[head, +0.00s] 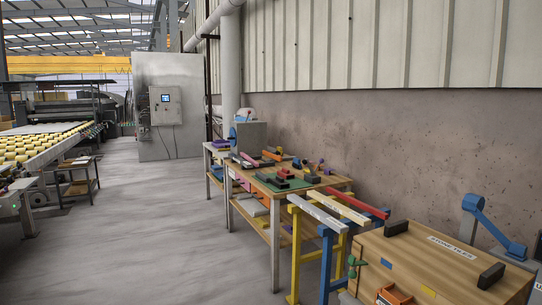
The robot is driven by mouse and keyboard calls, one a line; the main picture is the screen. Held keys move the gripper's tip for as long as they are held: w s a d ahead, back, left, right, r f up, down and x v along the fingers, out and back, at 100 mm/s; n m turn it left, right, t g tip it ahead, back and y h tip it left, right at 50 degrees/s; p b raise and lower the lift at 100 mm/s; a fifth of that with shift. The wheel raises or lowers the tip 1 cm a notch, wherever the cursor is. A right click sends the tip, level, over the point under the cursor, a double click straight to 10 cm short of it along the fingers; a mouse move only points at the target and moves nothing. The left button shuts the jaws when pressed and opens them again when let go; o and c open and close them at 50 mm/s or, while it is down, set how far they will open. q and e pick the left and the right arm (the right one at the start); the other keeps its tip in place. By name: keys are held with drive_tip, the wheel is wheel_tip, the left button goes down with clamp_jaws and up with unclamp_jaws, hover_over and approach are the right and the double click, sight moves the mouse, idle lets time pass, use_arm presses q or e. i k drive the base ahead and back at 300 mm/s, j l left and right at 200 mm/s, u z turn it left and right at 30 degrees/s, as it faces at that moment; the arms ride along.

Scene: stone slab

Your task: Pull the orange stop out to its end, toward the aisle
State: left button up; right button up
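An orange part (393,294) shows at the front lower edge of the wooden crate (437,262) at the bottom right. The frame's lower edge is close to it, and I cannot tell whether it is the stop or how far it is drawn out. Another small orange piece (271,156) lies among the tools on the workbench, and an orange panel (239,181) is under the bench's left end. Neither of my grippers is in view.
The crate has black handles and a label on top; a green part (352,267) is at its left corner. Trestles, yellow (295,250) and blue (327,260), stand beside it. A blue bent arm (490,225) is behind it. The aisle floor (140,230) on the left is clear.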

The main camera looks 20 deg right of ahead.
sight(277, 157)
drive_tip(key=i, duration=4.85)
drive_tip(key=j+u, duration=0.05)
drive_tip(key=j, duration=0.05)
